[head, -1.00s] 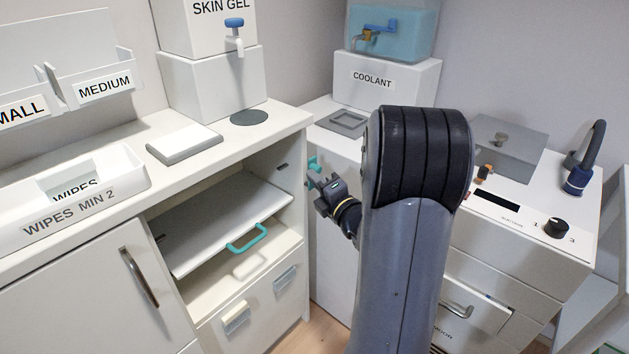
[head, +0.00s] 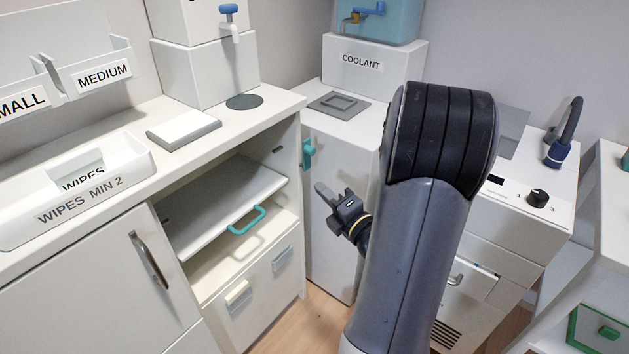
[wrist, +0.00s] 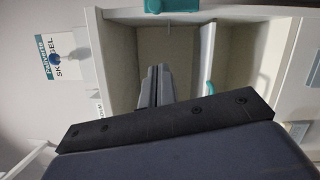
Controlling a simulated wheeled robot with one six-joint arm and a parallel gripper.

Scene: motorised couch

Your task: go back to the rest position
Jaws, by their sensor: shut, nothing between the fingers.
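My gripper (head: 324,192) is shut and empty. In the head view it stands in the gap in front of the white coolant cabinet (head: 330,250), to the right of the open compartment of the left counter. Its fingers point up and to the left, apart from the cabinet's teal handle (head: 308,153). In the wrist view my gripper (wrist: 158,72) shows its fingers together, with the open compartment beyond them. My arm covers part of the machine at the right in the head view.
A white pull-out shelf with a teal handle (head: 247,220) sits in the left counter's open compartment. A dial cabinet (head: 530,205) with a part-open drawer stands right of my arm. A green-framed box (head: 598,331) is at the lower right. Floor shows between the cabinets.

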